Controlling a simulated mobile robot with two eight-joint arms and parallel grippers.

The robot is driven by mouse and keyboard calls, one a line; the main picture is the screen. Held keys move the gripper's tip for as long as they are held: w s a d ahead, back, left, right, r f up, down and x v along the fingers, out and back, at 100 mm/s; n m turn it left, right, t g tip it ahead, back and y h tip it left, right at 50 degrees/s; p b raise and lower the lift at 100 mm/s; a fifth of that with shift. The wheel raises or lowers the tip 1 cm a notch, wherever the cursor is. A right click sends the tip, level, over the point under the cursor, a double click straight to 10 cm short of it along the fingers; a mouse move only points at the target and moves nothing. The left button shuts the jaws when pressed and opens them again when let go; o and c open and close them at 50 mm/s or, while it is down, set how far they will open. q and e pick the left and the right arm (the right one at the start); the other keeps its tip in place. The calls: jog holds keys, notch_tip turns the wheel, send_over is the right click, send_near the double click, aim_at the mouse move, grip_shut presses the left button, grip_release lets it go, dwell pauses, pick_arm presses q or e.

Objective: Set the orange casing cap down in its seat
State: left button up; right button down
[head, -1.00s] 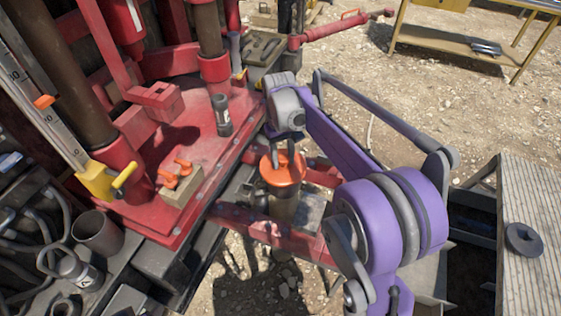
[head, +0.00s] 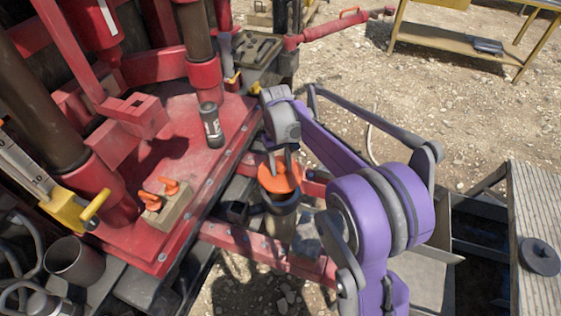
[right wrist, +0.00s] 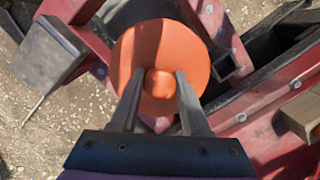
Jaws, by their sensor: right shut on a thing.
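The orange casing cap (head: 279,180) is a round disc with a knob, in the middle of the head view. It sits over the top of an upright brown casing pipe (head: 281,222) between red beams. Whether it rests on the pipe or hangs just above it, I cannot tell. My right gripper (head: 287,162) reaches down from above and is shut on the cap's knob. In the right wrist view the cap (right wrist: 160,60) fills the upper middle, with its knob between the two fingers (right wrist: 160,85). The seat under the cap is hidden. My left gripper is not in view.
A red rig deck (head: 190,150) stands left of the cap, carrying a dark cylinder (head: 211,125) and a wooden block (head: 167,208) with orange pieces. Red beams (head: 265,252) border the pipe. A wooden platform (head: 535,215) with a dark disc is at right. Gravel ground lies beyond.

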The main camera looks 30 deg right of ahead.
jog(key=shift+f, duration=0.1)
jog(key=shift+s+f+b, duration=0.1)
jog(key=shift+f+b, duration=0.3)
jog(key=shift+f, duration=0.05)
jog(key=shift+f+b, duration=1.75)
jog(key=shift+f, duration=1)
jog(key=shift+f+b, duration=0.35)
jog(key=shift+f, duration=0.2)
jog(key=shift+c, duration=1.5)
grip_release()
jog(key=r, duration=0.3)
jog(key=w+r+p, duration=0.1)
jog(key=r, duration=0.6)
jog(key=shift+w+r, duration=0.2)
jog(key=shift+r, duration=0.15)
